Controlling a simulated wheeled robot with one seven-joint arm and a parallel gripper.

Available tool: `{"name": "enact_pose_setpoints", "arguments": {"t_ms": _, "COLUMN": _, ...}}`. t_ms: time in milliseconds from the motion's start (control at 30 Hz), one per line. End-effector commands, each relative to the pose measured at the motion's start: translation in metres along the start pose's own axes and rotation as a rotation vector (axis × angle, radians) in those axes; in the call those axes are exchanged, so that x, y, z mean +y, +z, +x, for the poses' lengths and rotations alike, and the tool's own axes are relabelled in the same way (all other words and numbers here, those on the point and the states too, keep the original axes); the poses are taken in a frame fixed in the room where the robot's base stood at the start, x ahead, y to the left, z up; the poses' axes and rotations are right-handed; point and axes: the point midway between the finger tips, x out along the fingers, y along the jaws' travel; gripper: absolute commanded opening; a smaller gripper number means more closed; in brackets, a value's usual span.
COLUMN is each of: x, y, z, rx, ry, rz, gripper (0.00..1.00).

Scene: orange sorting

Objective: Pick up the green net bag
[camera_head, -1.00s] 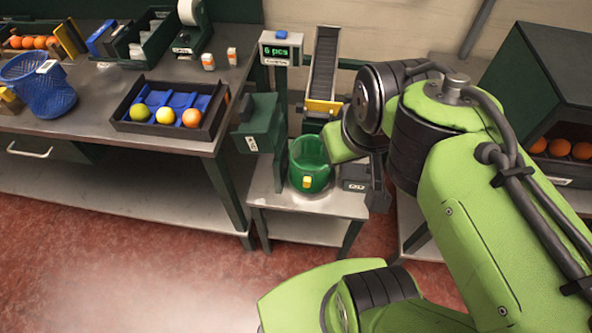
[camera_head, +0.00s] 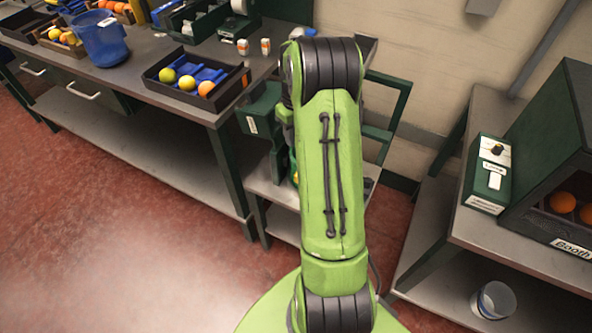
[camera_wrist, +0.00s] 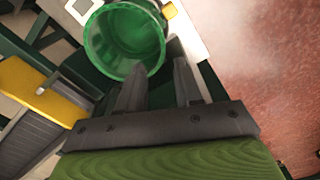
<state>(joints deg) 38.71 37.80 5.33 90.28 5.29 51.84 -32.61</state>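The green net bag (camera_wrist: 128,38) shows at the top of the wrist view as an open-mouthed round green shape with a yellow tag (camera_wrist: 169,11) at its edge. In the head view my arm hides nearly all of it on the small metal stand (camera_head: 272,186). My gripper (camera_wrist: 160,68) is open, with its two dark fingers apart and nothing between them. The fingertips point towards the bag's near rim; the left one overlaps it in the picture. I cannot tell whether they touch. My gripper is hidden in the head view.
The left bench holds a dark tray (camera_head: 190,98) of fruit, a blue bag (camera_head: 100,40) and two small jars (camera_head: 265,47). On the right are a dark green booth (camera_head: 560,150) with oranges, a control box (camera_head: 488,175) and a white bin (camera_head: 493,300) on the lower shelf.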

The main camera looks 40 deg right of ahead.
Motion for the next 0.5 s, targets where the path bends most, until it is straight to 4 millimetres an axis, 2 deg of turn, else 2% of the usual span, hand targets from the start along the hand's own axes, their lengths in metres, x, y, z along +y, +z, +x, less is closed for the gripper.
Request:
{"name": "enact_pose_setpoints", "arguments": {"t_ms": 67, "x": 0.001, "y": 0.000, "z": 0.010, "rx": -0.003, "ry": -0.003, "rz": 0.000, "gripper": 0.35}}
{"name": "enact_pose_setpoints", "arguments": {"t_ms": 400, "x": 0.000, "y": 0.001, "z": 0.092, "rx": -0.005, "ry": -0.003, "rz": 0.001, "gripper": 0.35}}
{"name": "enact_pose_setpoints", "arguments": {"t_ms": 500, "x": 0.000, "y": 0.001, "z": 0.104, "rx": -0.002, "ry": -0.001, "rz": 0.001, "gripper": 0.35}}
